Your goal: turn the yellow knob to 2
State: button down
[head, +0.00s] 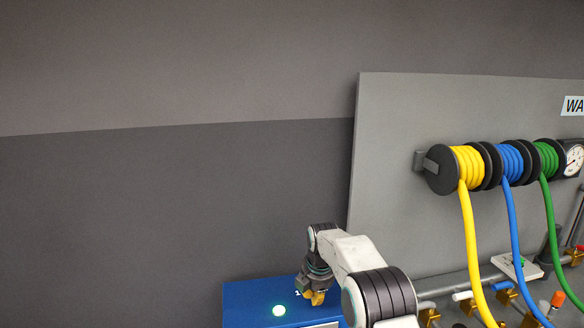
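My gripper (314,286) is at the left end of my white arm, pointing down over a blue box (250,298) at the bottom of the head view. A small yellow piece (317,298), which looks like the yellow knob, shows right at the fingertips. The fingers are small and dark and partly cover it. I cannot tell whether they are closed on it or only around it. A small white mark sits on the box just left of the gripper, too small to read surely. The knob's pointer and the rest of its scale are hidden.
A grey panel (395,110) at the right carries yellow (469,165), blue (511,162) and green (548,160) hose reels. Pipes and brass valves lie below. The wall at left is bare.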

jog(key=shift+w+r+p, duration=0.3)
jog(key=shift+w+p, duration=0.35)
jog(key=shift+p, duration=0.4)
dwell(1.4)
jog(key=shift+s+a+b, duration=0.1)
jog(key=shift+s+b, duration=0.2)
jog(key=shift+b, duration=0.25)
jog(key=shift+a+r+p, duration=0.1)
jog(key=shift+r+p, duration=0.85)
jog(key=shift+r, duration=0.05)
jog(key=p+v, duration=0.3)
jog(key=shift+w+r, duration=0.25)
jog(key=shift+r, duration=0.05)
jog(key=c, duration=2)
grip_release()
jog(key=shift+f, duration=0.1)
grip_shut()
